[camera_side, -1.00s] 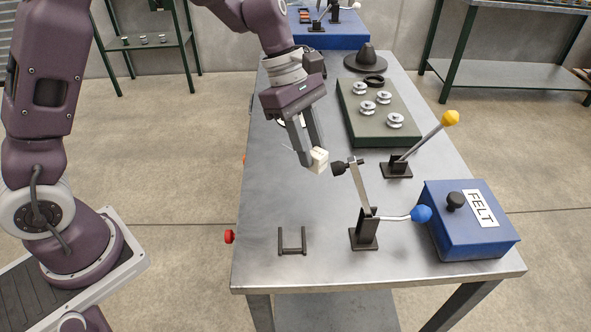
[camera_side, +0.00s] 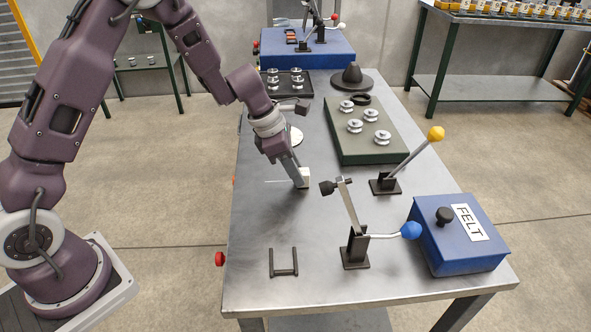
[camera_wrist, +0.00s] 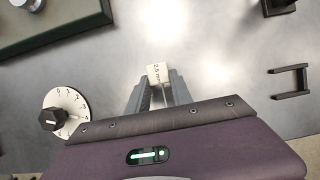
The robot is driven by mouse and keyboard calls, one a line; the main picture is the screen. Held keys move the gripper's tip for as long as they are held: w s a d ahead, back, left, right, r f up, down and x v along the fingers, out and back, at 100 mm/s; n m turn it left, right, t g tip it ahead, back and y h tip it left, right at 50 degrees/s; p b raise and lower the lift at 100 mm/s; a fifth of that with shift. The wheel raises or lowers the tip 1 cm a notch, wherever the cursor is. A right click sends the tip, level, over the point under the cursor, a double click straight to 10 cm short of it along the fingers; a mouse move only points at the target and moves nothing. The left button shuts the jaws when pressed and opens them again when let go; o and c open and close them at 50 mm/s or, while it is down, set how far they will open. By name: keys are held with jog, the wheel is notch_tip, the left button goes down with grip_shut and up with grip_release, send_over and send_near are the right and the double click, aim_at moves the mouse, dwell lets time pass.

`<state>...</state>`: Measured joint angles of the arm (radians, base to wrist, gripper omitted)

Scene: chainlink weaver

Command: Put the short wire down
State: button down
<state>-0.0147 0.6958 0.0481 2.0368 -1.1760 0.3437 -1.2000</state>
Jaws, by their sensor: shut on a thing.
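My gripper (camera_side: 299,182) is shut on a small white block at the end of the short wire (camera_side: 276,181). The wire shows in the side view as a thin pale line running left from the fingers, low over the bench top. I cannot tell whether it touches the bench. In the wrist view my gripper (camera_wrist: 158,82) holds the white block (camera_wrist: 157,71), marked "2.5 mm", between its fingertips; the thin wire cannot be made out there.
A lever clamp (camera_side: 355,250) with a blue knob stands just right of my gripper. A dark U-shaped rest (camera_side: 284,271) lies nearer the front. A green tray (camera_side: 350,155) with spools is behind right. A dial (camera_wrist: 66,113) is close by. Bare bench lies left and front.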

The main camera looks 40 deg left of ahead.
aim_at(276, 181)
jog(key=shift+f, duration=0.1)
jog(key=c, duration=1.1)
grip_release()
jog(key=shift+c, duration=0.2)
jog(key=v, duration=1.2)
jog(key=shift+r, duration=0.25)
jog(key=s+d+r+m, duration=0.4)
jog(key=s+r+m, duration=0.5)
jog(key=s+m, duration=0.15)
jog(key=s+a+m+t+y, duration=0.2)
jog(key=s+m+y, duration=0.1)
jog(key=s+m, duration=1.3)
jog(key=shift+s+a+r, duration=0.15)
jog(key=shift+s+r, duration=0.25)
jog(key=shift+s, duration=0.5)
